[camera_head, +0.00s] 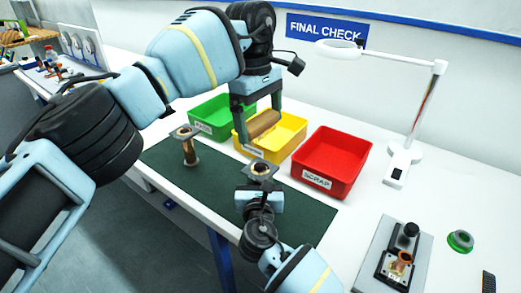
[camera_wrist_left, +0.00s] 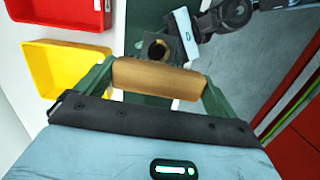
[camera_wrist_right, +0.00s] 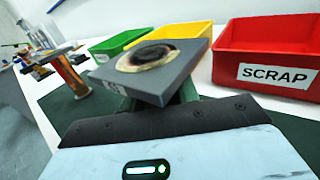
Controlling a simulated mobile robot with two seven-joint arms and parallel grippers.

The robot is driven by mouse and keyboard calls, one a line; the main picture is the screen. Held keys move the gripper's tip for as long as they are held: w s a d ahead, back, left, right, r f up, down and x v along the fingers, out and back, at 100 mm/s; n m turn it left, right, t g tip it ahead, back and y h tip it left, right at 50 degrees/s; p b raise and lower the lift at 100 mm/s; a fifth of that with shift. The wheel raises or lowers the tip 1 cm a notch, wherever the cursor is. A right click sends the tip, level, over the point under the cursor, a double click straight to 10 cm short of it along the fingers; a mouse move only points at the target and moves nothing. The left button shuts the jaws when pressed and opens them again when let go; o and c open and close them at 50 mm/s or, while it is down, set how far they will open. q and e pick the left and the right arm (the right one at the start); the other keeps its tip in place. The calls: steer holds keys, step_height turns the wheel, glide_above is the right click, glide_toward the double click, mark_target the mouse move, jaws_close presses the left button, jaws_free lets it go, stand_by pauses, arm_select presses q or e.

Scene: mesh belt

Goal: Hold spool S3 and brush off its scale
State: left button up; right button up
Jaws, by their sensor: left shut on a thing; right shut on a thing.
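My left gripper (camera_head: 263,125) is shut on a brown wooden brush handle (camera_head: 264,124), held across its fingers above the yellow bin; no bristles show. The left wrist view shows the handle (camera_wrist_left: 160,76) level between the fingers. My right gripper (camera_head: 259,190) is shut on a spool with a grey square flange (camera_head: 260,170), held over the green mat. In the right wrist view, the spool's flange (camera_wrist_right: 172,85) is tilted, with a rough tan ring around its dark hole. A small label on its edge is too small to read surely. The brush and spool are apart.
Another copper spool (camera_head: 190,150) stands upright on the dark green mat (camera_head: 220,182). Green (camera_head: 212,112), yellow (camera_head: 290,137) and red SCRAP (camera_head: 343,160) bins stand behind the mat. A lamp (camera_head: 408,155) and a fixture (camera_head: 380,265) are at right.

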arm_select(q)
steer(key=n, duration=0.3)
steer(key=f+n, duration=0.1)
steer(key=n, duration=0.1)
steer(key=shift+w+a, duration=0.25)
steer(key=shift+w, duration=0.05)
steer(key=n, duration=0.2)
steer(key=f+n+t, duration=0.1)
steer(key=n, duration=0.1)
steer(key=shift+w+a+n, duration=0.15)
steer(key=shift+n, duration=0.15)
steer(key=n, duration=0.4)
steer(key=shift+w+a+f+t, duration=0.1)
steer(key=shift+a+f+t, duration=0.05)
steer(key=shift+f+t, duration=0.2)
steer(key=n, duration=0.2)
steer(key=f+n, duration=0.1)
steer(key=n, duration=0.2)
steer(key=shift+a, duration=0.15)
steer(key=shift+f, duration=0.1)
glide_above(256, 164)
steer(key=shift+s+a+f, duration=0.1)
steer(key=shift+s+f, duration=0.05)
steer(key=shift+f, duration=1.1)
steer(key=shift+s+a+f, duration=0.1)
steer(key=shift+f, duration=1.15)
steer(key=shift+f, duration=0.4)
steer(key=shift+d, duration=0.1)
